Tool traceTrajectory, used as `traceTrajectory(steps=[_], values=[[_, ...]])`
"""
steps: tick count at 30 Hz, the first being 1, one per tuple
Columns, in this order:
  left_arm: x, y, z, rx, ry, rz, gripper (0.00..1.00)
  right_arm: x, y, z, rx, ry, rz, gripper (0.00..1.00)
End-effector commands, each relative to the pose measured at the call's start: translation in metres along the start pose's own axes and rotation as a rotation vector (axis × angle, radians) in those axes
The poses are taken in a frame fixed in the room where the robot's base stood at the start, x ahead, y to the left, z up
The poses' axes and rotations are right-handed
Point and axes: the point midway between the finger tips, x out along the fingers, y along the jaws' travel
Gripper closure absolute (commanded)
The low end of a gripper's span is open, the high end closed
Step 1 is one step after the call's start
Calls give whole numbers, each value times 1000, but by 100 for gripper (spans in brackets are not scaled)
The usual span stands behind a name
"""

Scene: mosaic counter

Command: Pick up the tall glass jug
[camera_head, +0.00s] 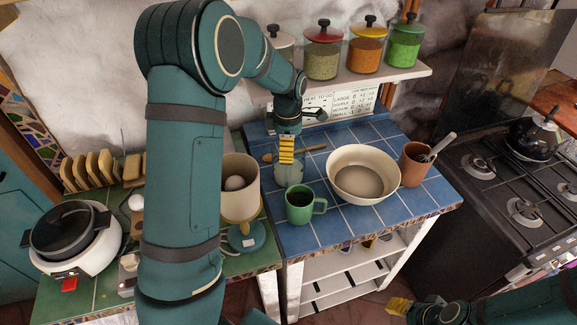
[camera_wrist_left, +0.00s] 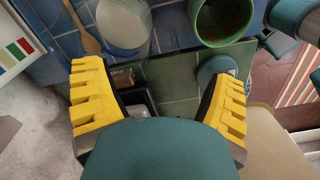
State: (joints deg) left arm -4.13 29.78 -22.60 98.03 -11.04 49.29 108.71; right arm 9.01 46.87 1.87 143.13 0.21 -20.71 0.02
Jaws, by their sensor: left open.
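The glass jug (camera_head: 289,178) is a clear vessel on the blue tiled counter, behind the green mug. My left gripper (camera_head: 286,150) shows just above and behind it in the head view and partly covers its top. A clear glass vessel (camera_wrist_left: 124,26), which looks like the jug, shows at the top of the left wrist view, beyond the fingers. My left gripper (camera_wrist_left: 158,98) is open, its yellow fingers wide apart, with no jug between them. My right gripper (camera_head: 412,308) is low at the bottom right, away from the counter; its jaw state is unclear.
A green mug (camera_head: 300,205) stands close in front of the jug. A cream bowl (camera_head: 363,174) is to the right, with a brown pot (camera_head: 413,165) beyond. A wooden spoon (camera_head: 310,151) lies behind. A cream container (camera_head: 240,190) stands left. A jar shelf (camera_head: 375,77) is above.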

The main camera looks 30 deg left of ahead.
Motion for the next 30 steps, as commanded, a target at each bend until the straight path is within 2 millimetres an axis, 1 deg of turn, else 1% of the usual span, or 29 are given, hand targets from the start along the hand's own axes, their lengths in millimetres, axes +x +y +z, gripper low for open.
traceTrajectory(steps=[1,3,11,17,21,24,30], values=[[10,-1,0,0,1,-3,15,1,0,0,0,0,0,53],[19,-1,0,0,1,-3,15,1,0,0,-1,0,0,53],[36,-2,-1,1,0,-1,15,1,0,0,-1,0,0,53],[64,-10,-4,0,0,-4,15,-2,-1,0,-1,1,0,53],[79,-8,-4,0,0,-2,15,-2,-1,0,-1,0,-1,53],[83,-8,-3,1,-1,0,15,-2,-1,0,-1,0,-1,53],[83,-8,-3,1,-1,1,15,-2,-1,0,-1,0,-1,53]])
